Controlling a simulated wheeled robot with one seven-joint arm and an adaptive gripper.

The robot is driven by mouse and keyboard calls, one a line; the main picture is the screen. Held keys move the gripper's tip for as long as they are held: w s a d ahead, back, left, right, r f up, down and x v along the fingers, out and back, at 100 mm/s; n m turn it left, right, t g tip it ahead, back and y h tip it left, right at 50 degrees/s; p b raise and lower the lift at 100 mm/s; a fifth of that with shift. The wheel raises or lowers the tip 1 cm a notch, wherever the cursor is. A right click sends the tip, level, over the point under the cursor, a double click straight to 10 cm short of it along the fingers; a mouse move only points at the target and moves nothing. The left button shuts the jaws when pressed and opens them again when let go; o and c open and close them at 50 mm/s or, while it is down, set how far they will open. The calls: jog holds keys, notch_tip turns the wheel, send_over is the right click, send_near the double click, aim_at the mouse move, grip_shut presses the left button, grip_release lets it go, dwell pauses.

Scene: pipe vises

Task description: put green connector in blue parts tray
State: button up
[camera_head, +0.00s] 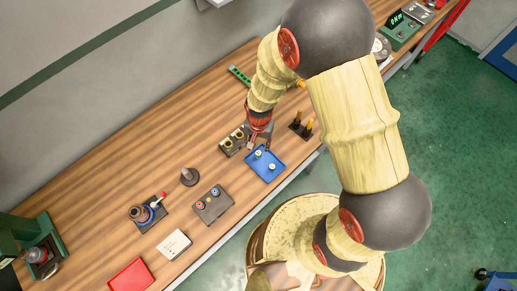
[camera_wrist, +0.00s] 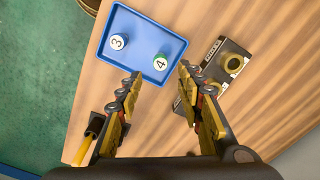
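The blue parts tray (camera_head: 277,174) lies on the wooden workbench, and it also shows in the wrist view (camera_wrist: 140,24). Two small round parts stand in it. The one marked 4 (camera_wrist: 160,63) has a green side and looks like the green connector; it stands near the tray edge closest to my gripper. The one marked 3 (camera_wrist: 118,41) has a bluish side. My gripper (camera_wrist: 160,82) is open, with nothing between its fingers, just outside the tray edge by the part marked 4. In the head view my gripper (camera_head: 262,132) is partly hidden by my arm.
A dark holder with brass rings (camera_wrist: 228,72) stands right beside the tray in the wrist view. A black block with yellow pegs (camera_head: 301,127), a grey box with red and blue parts (camera_head: 212,204) and a red tray (camera_head: 131,276) are also on the bench.

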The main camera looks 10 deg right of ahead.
jog(key=d+r+n+t, duration=0.1)
jog(key=d+r, duration=0.1)
jog(key=r, duration=0.9)
jog(key=d+r+n+t, duration=0.1)
jog(key=d+r, duration=0.2)
jog(key=r, duration=0.9)
jog(key=s+d+r+n+t, duration=0.1)
jog(key=s+d+r, duration=0.2)
jog(key=s+r, duration=0.3)
jog(key=s+d+r+n+t, duration=0.2)
jog(key=s+d+r, duration=0.2)
jog(key=r, duration=0.6)
jog(key=shift+s+r, duration=0.15)
jog(key=shift+s, duration=1)
notch_tip(320, 180, down, 17)
jog(key=b, duration=1.6)
jog(key=shift+b, duration=0.4)
jog(key=shift+r, duration=0.1)
